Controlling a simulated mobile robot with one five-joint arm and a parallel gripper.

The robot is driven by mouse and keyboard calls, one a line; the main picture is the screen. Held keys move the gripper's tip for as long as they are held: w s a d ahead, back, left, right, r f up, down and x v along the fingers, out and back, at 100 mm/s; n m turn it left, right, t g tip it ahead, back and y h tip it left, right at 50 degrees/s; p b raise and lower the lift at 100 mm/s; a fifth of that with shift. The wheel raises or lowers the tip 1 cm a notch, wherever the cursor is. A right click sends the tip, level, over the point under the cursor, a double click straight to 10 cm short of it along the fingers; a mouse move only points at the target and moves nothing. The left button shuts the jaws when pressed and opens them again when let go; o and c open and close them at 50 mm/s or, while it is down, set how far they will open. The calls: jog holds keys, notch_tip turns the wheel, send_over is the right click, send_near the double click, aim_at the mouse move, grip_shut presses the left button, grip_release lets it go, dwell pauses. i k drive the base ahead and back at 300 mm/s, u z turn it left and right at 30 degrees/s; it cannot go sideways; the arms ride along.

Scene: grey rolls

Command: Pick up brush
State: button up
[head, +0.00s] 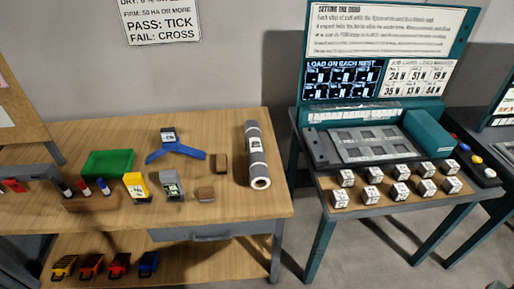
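No thing here is plainly a brush at this size. Two small brown blocks on the wooden workbench (110,224) are possible candidates. One dark brown block (220,163) stands between a blue three-armed piece and a long grey roll. The other brown block (205,193), with a lighter top, lies nearer the front, right of a grey handheld device. I cannot make out bristles on either. My gripper is not in view.
The grey roll (256,155) lies along the bench's right end. The blue three-armed piece (180,153), green tray (108,163), yellow device (136,187), grey device (171,186) and several markers crowd the bench. A teal station (375,115) with labelled cubes stands right.

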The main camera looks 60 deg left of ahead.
aim_at(221, 159)
jog(key=z, duration=0.05)
jog(key=i, duration=0.75)
jog(key=u, duration=3.95)
jog(key=i, duration=1.05)
jog(key=z, duration=0.05)
